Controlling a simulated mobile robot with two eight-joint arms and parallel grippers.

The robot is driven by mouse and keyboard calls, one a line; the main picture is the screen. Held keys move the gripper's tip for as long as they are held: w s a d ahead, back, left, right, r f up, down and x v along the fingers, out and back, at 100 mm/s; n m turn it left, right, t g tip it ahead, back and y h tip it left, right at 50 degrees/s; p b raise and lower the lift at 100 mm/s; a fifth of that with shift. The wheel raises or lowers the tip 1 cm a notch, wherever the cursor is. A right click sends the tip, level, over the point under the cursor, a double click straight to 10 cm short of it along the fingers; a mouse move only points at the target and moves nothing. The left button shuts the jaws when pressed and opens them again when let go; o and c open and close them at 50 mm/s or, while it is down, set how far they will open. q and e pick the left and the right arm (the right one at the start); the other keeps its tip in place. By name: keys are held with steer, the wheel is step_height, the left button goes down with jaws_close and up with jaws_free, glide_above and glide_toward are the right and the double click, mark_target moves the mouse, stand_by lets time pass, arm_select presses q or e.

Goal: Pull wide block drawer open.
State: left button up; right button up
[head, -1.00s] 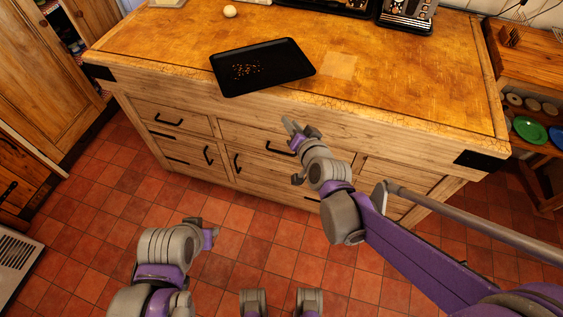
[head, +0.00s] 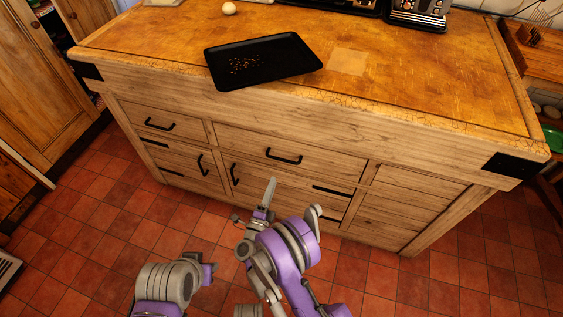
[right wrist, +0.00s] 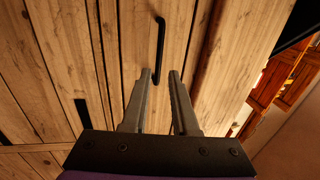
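The wide block drawer (head: 318,158) is in the front of the wooden kitchen block, below the worktop. Its front looks flush with the block, so it appears shut. Its black bar handle (head: 283,156) is fully visible in the head view. The handle also shows upright in the right wrist view (right wrist: 159,50), ahead of the fingertips and roughly in line with the gap between them. My right gripper (head: 267,195) is open and empty, below the handle in the head view and apart from it. My left gripper (head: 207,273) is low at the left; its fingers cannot be made out.
A black tray (head: 262,62) with small crumbs lies on the worktop (head: 420,85) above the drawer. Other drawers and doors with black handles surround the wide drawer; a smaller drawer (head: 158,122) is at its left. The tiled floor (head: 95,235) is clear.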

mark_target(282, 159)
steer(key=x, duration=1)
steer(key=shift+w+d, duration=0.15)
steer(key=shift+w, duration=0.2)
jaws_close()
stand_by(1.0)
